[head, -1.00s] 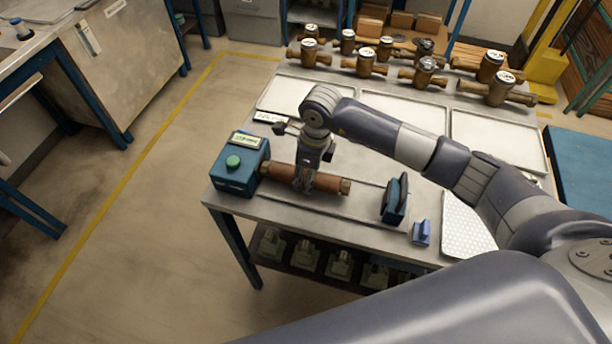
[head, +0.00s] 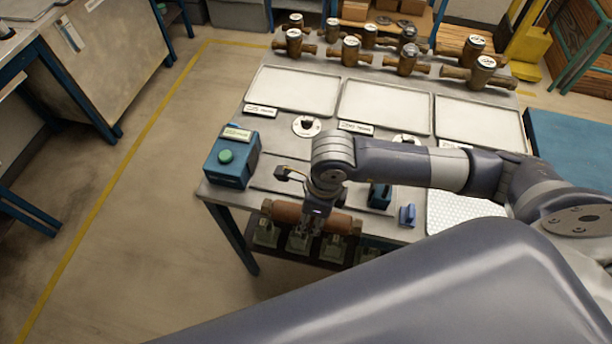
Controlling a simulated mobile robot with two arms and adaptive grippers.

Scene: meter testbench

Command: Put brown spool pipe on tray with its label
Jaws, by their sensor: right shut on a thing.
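The brown spool pipe (head: 285,212) is held crosswise in my right gripper (head: 313,232), which is shut around its middle. In the head view the pipe overlaps the bench's front edge and the lower shelf, clear of the blue test fixture. Three empty pale trays lie in a row across the bench: left (head: 293,90), middle (head: 385,106) and right (head: 480,124). Each has a small label at its front edge: left (head: 262,111), middle (head: 355,128) and right (head: 452,145), the last partly hidden by my arm. The label text is too small to read. My left gripper is not in view.
A blue box with a green button (head: 226,156) stands at the bench's left end. A blue end clamp (head: 379,196) and a small blue block (head: 407,215) stand to the right. Round white-faced parts (head: 306,126) lie before the trays. Several brown meters (head: 406,60) stand behind them.

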